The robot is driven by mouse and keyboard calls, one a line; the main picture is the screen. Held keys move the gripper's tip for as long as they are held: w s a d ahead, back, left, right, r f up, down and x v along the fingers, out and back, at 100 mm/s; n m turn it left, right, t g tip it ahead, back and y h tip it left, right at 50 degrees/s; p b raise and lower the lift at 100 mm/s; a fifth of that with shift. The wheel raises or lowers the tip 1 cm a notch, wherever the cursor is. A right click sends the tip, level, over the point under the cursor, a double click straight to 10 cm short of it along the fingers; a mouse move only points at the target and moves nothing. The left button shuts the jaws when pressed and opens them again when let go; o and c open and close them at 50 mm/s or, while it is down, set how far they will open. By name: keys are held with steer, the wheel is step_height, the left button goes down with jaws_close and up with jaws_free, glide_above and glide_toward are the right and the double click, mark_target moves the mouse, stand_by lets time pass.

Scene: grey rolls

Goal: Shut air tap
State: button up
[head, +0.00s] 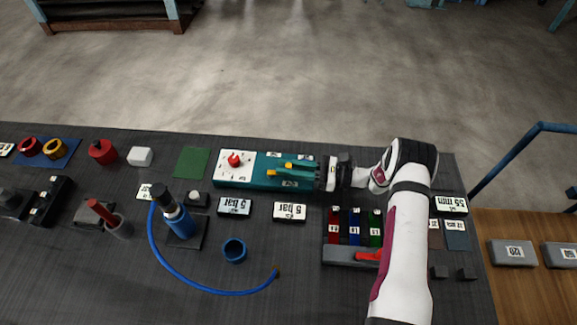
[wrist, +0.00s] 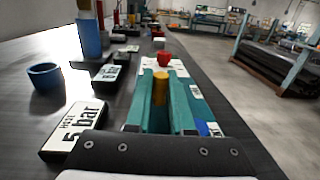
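The air tap appears to be the yellow lever (head: 279,172) on the teal block (head: 262,182) at the middle of the bench. My gripper (head: 296,171) comes in from the right, low over the block, with its teal fingers on either side of the yellow part. In the wrist view, the yellow part (wrist: 160,88) stands between the two fingertips of my gripper (wrist: 161,98). The fingers are apart, and the yellow part nearly fills the gap. Whether they touch it is unclear. The lower part of the lever is hidden by the fingers.
A white plate with a red knob (head: 234,160) is just beyond my fingertips. A green mat (head: 191,162) lies bare.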

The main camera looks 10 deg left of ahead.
steer(key=shift+w, duration=0.1)
jaws_close()
steer(key=shift+w+a+n+g, duration=0.1)
steer(key=shift+w+n+g, duration=0.15)
steer(key=shift+n+g, duration=0.7)
steer(key=shift+w+a+n+g, duration=0.1)
steer(key=shift+w+n+g, duration=0.3)
steer(key=shift+g, duration=0.95)
steer(key=shift+s, duration=0.15)
steer(key=o, duration=0.8)
jaws_free()
steer(key=shift+c, duration=0.2)
steer(key=shift+d, duration=0.15)
